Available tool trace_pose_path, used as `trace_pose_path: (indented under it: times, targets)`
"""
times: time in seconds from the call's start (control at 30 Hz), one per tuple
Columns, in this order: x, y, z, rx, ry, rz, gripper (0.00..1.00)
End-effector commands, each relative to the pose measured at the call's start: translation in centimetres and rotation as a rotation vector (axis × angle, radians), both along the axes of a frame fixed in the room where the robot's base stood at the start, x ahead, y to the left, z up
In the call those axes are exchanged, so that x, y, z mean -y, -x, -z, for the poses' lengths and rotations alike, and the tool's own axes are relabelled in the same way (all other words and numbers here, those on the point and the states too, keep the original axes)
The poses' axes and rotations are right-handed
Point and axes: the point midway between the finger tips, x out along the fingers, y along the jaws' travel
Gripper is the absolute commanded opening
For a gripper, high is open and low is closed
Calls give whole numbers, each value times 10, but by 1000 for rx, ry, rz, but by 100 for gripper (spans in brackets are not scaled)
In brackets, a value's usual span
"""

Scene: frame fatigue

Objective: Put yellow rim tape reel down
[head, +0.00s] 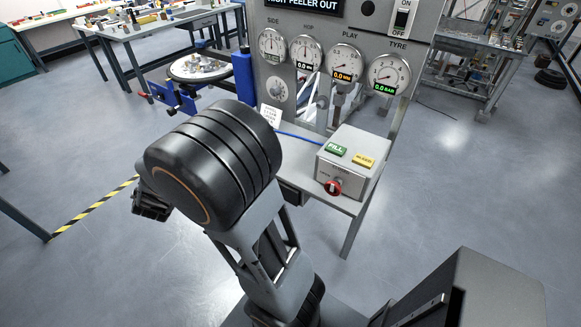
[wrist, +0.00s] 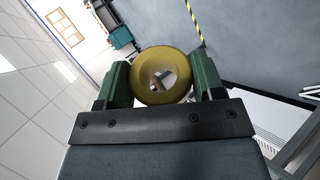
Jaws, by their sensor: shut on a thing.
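The yellow rim tape reel (wrist: 160,62) is a ring with an open centre, seen in the wrist view. My gripper (wrist: 162,80) is shut on it, with one green finger on each side. The reel is held clear in the air, and the floor shows beyond it. In the head view my gripper (head: 153,202) is mostly hidden behind my own dark arm, and the reel cannot be seen there.
A grey machine panel with round gauges (head: 390,73) stands ahead. A control box (head: 352,163) with green and yellow buttons and a red knob sits on its shelf. A workbench (head: 165,28) with tools is at the back left. Open floor (head: 450,190) lies on the right.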

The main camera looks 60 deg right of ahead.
Motion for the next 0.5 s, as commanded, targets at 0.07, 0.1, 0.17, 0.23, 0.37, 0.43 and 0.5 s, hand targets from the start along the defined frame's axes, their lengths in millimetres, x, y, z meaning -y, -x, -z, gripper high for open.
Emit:
trace_pose_path:
  times: [0.07,0.1,0.17,0.23,0.37,0.43,0.5]
  targets:
    - [27,3,-4,-44,40,50,34]
    - [40,5,-6,-75,63,72,34]
    - [60,10,-8,-128,103,107,34]
    - [84,19,-11,-198,152,148,34]
    - [134,45,-15,-383,268,230,34]
    - [166,68,-16,-527,346,281,34]
    - [195,98,-17,-696,424,330,34]
